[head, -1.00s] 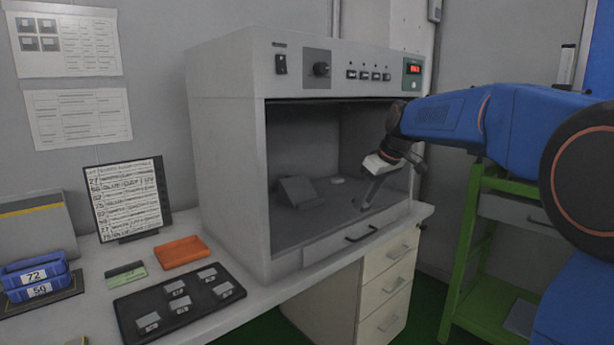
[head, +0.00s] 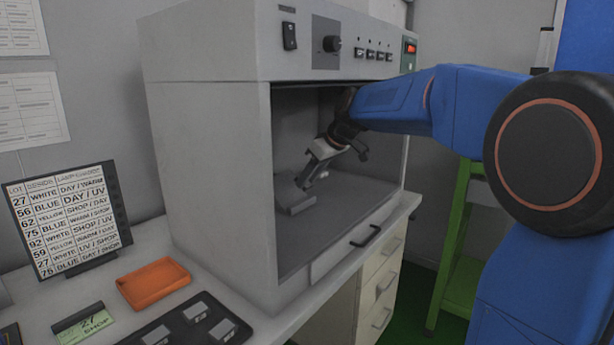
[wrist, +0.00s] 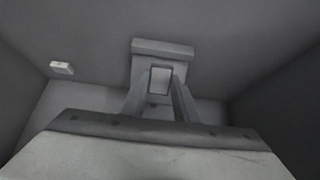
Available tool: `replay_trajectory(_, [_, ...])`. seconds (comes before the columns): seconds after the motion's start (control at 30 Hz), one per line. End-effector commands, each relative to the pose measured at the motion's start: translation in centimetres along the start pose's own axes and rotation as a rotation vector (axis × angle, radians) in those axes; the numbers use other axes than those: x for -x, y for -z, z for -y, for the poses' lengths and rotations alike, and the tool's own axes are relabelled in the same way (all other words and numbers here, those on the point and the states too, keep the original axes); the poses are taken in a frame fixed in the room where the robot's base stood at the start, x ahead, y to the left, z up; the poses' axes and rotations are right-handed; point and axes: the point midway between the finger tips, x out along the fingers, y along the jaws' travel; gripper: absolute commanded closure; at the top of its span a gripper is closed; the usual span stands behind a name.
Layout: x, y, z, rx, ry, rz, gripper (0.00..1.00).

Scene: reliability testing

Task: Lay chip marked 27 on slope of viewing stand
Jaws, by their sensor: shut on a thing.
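My gripper (head: 304,181) is inside the grey booth, just above the viewing stand (head: 296,204). In the wrist view my gripper (wrist: 161,86) is shut on a small pale square chip (wrist: 160,78), held between the fingertips. The chip's marking cannot be read. The stand (wrist: 162,47) lies straight beyond the fingers, with its raised bar at the far end, and the chip appears in front of its slope. I cannot tell whether the chip touches the slope. In the head view the fingers hide the chip and part of the stand.
A small white block (wrist: 61,68) lies on the booth floor, apart from the stand. The booth's walls (head: 215,170) and top enclose my gripper. Outside are an orange tray (head: 153,284), a black tray of chips (head: 150,334), a label card (head: 84,324) and a list board (head: 66,219).

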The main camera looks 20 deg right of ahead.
Motion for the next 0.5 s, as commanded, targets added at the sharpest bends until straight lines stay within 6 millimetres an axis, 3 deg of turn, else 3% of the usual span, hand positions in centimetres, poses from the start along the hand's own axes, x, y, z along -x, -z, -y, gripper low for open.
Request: replay_trajectory(0.5, [-4.0,0.7,0.0,0.000,0.001,0.001,0.94])
